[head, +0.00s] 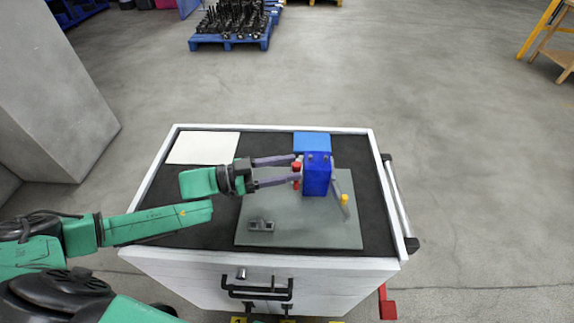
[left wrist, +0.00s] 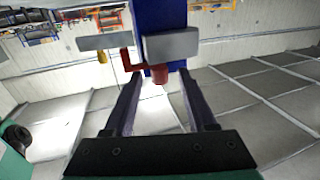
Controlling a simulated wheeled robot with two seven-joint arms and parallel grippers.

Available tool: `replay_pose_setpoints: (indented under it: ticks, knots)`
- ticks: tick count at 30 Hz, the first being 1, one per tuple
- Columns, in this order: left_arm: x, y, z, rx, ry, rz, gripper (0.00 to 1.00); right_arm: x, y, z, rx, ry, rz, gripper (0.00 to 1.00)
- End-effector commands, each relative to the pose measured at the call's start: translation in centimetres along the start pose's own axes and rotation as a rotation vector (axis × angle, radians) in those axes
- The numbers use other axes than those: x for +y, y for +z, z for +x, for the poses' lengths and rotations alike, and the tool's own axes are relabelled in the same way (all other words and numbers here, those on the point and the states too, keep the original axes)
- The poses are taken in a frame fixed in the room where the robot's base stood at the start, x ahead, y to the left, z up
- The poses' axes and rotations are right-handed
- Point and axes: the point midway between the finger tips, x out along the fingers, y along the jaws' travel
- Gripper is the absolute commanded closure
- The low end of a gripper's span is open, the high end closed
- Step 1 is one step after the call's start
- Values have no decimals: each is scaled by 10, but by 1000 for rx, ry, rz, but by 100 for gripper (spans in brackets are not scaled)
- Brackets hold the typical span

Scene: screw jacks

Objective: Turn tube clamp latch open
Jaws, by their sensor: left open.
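A blue block-shaped fixture (head: 317,178) stands upright on a grey plate (head: 300,235) on the cart. Red parts (head: 297,167) show on its left side, and a grey arm with a yellow knob (head: 345,198) is on its right. My left gripper (head: 296,169) reaches in from the left, its two fingers apart around the red parts. In the left wrist view, a bent red handle (left wrist: 131,61) and a red cylinder (left wrist: 160,76) show ahead, between the open fingers (left wrist: 158,76). Contact cannot be told. My right gripper is out of view.
A small grey bracket (head: 261,225) sits on the plate's near left. A white sheet (head: 203,148) and a blue pad (head: 312,142) lie on the cart's black top. The cart's raised white rim (head: 385,200) borders it. Floor around is mostly clear.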

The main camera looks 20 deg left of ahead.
Motion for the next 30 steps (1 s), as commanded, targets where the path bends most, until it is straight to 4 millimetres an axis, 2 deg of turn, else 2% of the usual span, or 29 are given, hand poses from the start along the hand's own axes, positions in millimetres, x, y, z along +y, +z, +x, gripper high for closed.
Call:
replay_pose_setpoints:
  ticks: [7, 8, 9, 12, 22, 30]
  knots:
    - [0, 0, 3, 0, 0, 0, 44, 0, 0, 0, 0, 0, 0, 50]
    - [0, 0, 3, 0, 0, 0, 47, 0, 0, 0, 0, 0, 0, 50]
    - [0, 0, 3, 0, 0, 0, 63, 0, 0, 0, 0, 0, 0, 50]
    - [0, 0, 2, 0, 0, 0, 100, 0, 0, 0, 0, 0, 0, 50]
    - [-1, 3, 2, -1, 20, 1, 100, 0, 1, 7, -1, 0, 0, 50]
    - [-5, 7, 2, 1, 141, 5, 100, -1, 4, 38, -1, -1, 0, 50]
